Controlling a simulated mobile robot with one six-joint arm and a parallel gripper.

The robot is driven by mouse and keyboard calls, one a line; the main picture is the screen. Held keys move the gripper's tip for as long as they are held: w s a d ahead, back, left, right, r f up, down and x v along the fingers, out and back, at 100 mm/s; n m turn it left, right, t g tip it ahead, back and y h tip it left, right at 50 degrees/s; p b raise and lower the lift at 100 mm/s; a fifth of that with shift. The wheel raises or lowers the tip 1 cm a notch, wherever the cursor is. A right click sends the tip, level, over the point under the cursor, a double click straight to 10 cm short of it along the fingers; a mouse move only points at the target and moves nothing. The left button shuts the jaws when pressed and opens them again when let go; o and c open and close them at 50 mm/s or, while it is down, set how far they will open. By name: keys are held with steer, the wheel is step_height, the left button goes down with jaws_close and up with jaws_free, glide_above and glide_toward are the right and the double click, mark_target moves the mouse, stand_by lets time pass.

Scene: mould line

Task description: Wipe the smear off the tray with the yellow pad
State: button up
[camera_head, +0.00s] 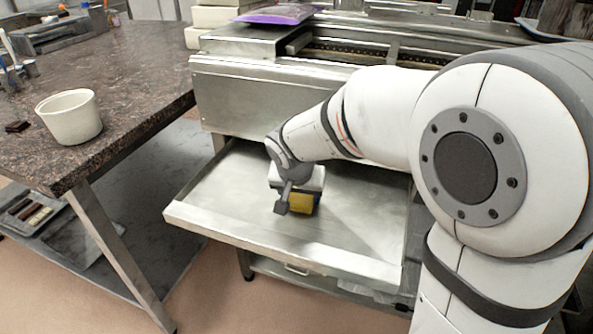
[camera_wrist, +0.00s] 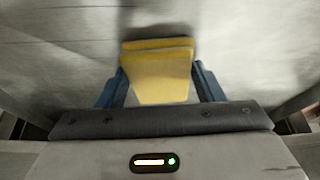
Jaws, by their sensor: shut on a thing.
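The yellow pad (camera_wrist: 160,75) is between the two blue fingers of my gripper (camera_wrist: 160,88) in the wrist view, and the gripper is shut on it. In the head view the yellow pad (camera_head: 301,203) shows below my gripper (camera_head: 296,192), low over the metal tray (camera_head: 345,240). I cannot tell whether the pad touches the tray surface. The tray is a shallow steel pan with a raised front lip. No distinct smear can be made out on the tray; part of its surface is hidden behind my arm and gripper.
A dark stone-topped table (camera_head: 120,70) stands at the left, with a white cup (camera_head: 70,116) and a small dark piece (camera_head: 17,126) on it. The steel machine (camera_head: 260,95) rises behind the tray, with a purple bag (camera_head: 277,14) on top. The tray's left part is clear.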

steer(key=shift+r+p, duration=2.6)
steer(key=shift+r, duration=1.5)
steer(key=shift+s+f, duration=0.1)
